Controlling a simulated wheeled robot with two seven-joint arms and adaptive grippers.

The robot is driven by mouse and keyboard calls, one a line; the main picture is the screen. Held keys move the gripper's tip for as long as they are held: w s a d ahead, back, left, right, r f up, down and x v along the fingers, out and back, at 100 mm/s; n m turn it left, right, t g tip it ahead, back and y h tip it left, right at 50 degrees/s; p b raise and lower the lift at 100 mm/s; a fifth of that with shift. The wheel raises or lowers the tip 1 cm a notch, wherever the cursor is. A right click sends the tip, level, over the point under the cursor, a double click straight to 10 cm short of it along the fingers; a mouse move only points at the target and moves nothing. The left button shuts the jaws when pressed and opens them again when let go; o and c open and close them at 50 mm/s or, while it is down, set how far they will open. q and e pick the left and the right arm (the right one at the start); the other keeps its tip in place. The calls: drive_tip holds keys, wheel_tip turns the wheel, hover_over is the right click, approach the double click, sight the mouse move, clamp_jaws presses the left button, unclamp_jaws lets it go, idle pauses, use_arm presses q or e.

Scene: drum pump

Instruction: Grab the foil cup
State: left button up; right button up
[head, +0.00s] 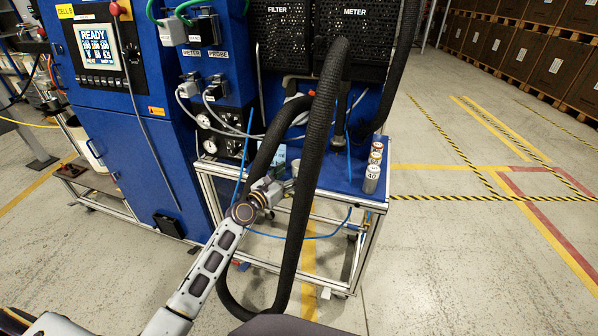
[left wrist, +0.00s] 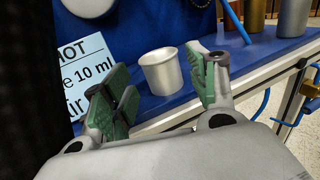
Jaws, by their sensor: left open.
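The foil cup (left wrist: 162,72) is a small silver cup, wider at the rim, standing upright on the blue tabletop in the left wrist view. My left gripper (left wrist: 164,88) is open, with green-padded fingers to the left and right of the cup. The cup stands a little beyond the fingertips, and I see no contact. In the head view my left gripper (head: 270,188) reaches over the cart's front edge, partly behind a thick black hose. My right gripper is not in view.
The black hose (head: 318,150) loops down in front of the blue-topped cart (head: 345,182). Several small cans (head: 371,180) stand at the cart's right end. A printed card (left wrist: 88,75) is left of the cup. Blue tubing hangs around the cart. Floor to the right is clear.

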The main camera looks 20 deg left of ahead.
sight(294, 169)
use_arm(q)
drive_tip(key=shift+w+d, duration=0.2)
drive_tip(key=shift+w, duration=0.25)
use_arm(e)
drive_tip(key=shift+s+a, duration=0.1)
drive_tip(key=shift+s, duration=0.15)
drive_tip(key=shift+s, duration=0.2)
use_arm(q)
drive_tip(key=shift+w, duration=0.1)
drive_tip(key=shift+w+d+r, duration=0.15)
drive_tip(key=shift+w+d, duration=0.05)
drive_tip(key=shift+w, duration=0.45)
drive_tip(key=shift+b+x, duration=0.35)
drive_tip(key=shift+x, duration=0.65)
drive_tip(key=shift+w, duration=0.3)
drive_tip(key=shift+w+d, duration=0.25)
drive_tip(key=shift+w, duration=0.2)
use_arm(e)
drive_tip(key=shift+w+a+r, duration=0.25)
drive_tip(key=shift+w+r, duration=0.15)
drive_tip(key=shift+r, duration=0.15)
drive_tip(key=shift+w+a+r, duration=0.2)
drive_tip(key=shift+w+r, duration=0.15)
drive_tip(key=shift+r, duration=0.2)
use_arm(q)
drive_tip(key=shift+c, duration=0.4)
drive_tip(key=c, duration=0.6)
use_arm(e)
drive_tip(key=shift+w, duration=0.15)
